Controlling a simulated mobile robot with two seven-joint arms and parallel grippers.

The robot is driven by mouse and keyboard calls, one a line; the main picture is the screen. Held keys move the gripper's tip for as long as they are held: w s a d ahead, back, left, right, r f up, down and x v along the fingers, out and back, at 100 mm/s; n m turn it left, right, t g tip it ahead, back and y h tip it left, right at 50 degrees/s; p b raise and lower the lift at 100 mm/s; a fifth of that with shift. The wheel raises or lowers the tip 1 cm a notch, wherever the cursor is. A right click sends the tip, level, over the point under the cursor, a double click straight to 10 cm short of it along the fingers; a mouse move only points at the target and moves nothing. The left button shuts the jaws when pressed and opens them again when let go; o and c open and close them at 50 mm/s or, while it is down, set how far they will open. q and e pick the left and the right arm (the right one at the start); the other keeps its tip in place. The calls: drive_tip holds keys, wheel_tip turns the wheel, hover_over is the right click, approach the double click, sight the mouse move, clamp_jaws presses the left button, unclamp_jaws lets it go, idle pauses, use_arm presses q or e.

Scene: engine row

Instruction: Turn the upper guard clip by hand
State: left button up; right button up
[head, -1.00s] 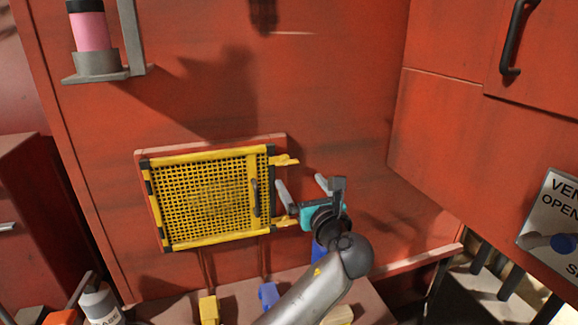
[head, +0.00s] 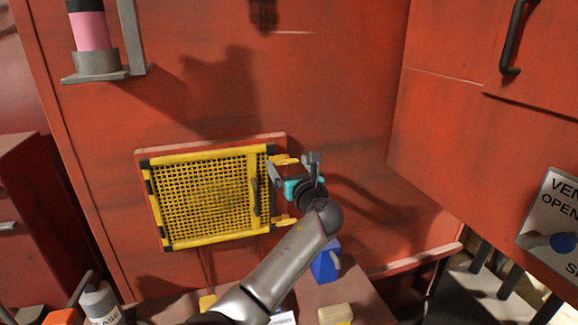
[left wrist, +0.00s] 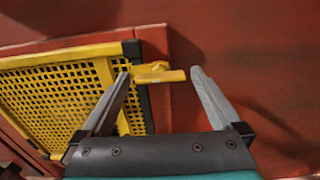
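The yellow mesh guard (head: 205,198) is mounted on the red wall, with black corners and a dark handle (head: 255,196) near its right side. The yellow upper guard clip (head: 287,160) sticks out to the right from the guard's upper right corner. A lower yellow clip (head: 286,221) is below it. My left gripper (head: 291,168) is at the upper clip, open. In the left wrist view the upper clip (left wrist: 160,76) lies between the spread fingertips of my left gripper (left wrist: 160,73), with visible gaps on both sides. My right gripper is not in view.
Below the guard is a ledge (head: 360,293) with a blue block-like part (head: 326,263) and yellow pieces. A bracket (head: 108,76) holds a pink cylinder at upper left. A red cabinet (head: 450,120) stands at right. The wall right of the guard is clear.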

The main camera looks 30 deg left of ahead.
use_arm(q)
drive_tip(key=c, duration=1.1)
drive_tip(key=shift+c, duration=0.2)
drive_tip(key=shift+n, duration=0.3)
drive_tip(key=n+b, duration=0.1)
drive_tip(key=n, duration=0.6)
drive_tip(key=shift+s, duration=0.1)
drive_tip(key=n+b, duration=0.3)
drive_tip(key=n, duration=0.2)
drive_tip(key=shift+r+n, duration=0.1)
drive_tip(key=shift+n, duration=0.3)
drive_tip(key=n+b, duration=0.2)
drive_tip(key=n, duration=0.1)
drive_tip(key=shift+r, duration=0.1)
drive_tip(key=shift+r+n+b, duration=0.1)
drive_tip(key=shift+n+b, duration=0.25)
drive_tip(key=shift+n, duration=0.35)
